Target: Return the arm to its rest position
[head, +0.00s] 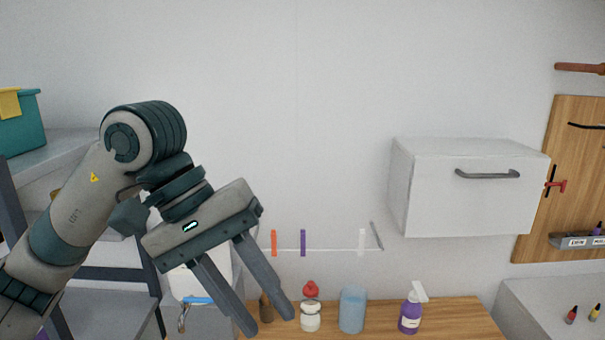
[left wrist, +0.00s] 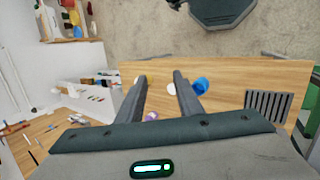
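My left arm comes in from the left in the head view, raised in front of the wall. Its gripper (head: 268,325) points down and to the right, with its two fingers apart and nothing between them. In the left wrist view the gripper (left wrist: 160,78) also shows open and empty, above a wooden tabletop. The fingers stand in front of part of the table in the head view; I see no contact with anything. My right arm and gripper are in neither view.
A wooden table (head: 455,318) holds a white bottle with a red top (head: 310,318), a blue container (head: 352,310) and a purple spray bottle (head: 410,315). A white wall cabinet (head: 460,205) hangs at the right. A teal bin (head: 25,130) stands at the far left.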

